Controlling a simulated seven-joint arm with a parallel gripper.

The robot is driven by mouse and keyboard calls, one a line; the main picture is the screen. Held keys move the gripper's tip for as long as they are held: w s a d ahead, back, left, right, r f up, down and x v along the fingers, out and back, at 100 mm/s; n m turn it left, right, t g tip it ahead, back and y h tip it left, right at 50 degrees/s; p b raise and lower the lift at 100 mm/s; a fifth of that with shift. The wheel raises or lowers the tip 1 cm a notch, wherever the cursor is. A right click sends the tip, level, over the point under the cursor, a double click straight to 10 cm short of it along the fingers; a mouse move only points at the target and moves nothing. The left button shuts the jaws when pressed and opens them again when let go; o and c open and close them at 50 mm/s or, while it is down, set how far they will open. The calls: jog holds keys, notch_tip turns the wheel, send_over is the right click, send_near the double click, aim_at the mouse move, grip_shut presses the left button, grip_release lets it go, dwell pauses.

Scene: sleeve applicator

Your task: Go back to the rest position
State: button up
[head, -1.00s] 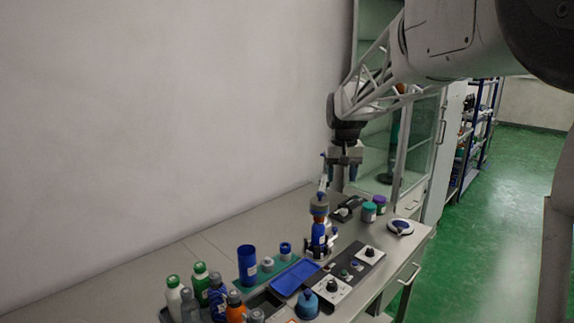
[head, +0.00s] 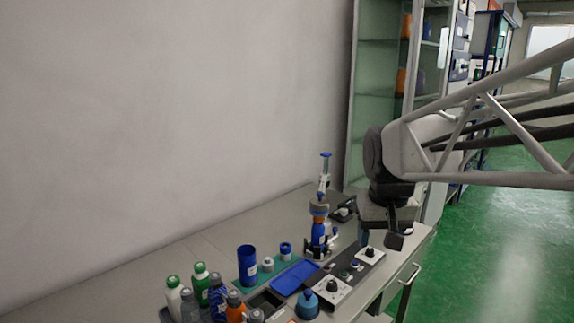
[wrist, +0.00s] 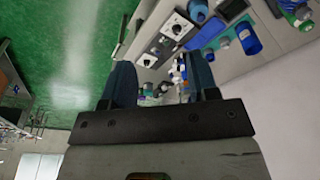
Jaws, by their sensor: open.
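My gripper (head: 383,238) hangs at the right of the bench in the head view, to the right of the sleeve applicator (head: 320,215). In the wrist view the two blue-grey fingers of my gripper (wrist: 160,82) stand wide apart with nothing held between them. The applicator stands upright on the bench, with a blue and orange body and a blue top. It is apart from my gripper. My arm reaches in from the right edge and partly hides the bench's far right end.
A control panel (head: 369,257) with black knobs lies in front of the applicator. A blue tray (head: 295,277), a blue cup (head: 246,264) and several bottles (head: 217,296) stand to the left. A glass cabinet (head: 375,95) stands behind. Green floor (head: 500,240) is clear at right.

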jog(key=s+f, duration=0.3)
jog(key=s, duration=0.5)
jog(key=s+f, duration=0.4)
jog(key=s, duration=0.5)
jog(key=shift+d+f+t, duration=0.3)
jog(key=shift+d, duration=0.15)
jog(key=shift+w, duration=0.1)
jog(key=shift+c, duration=0.3)
dwell(1.2)
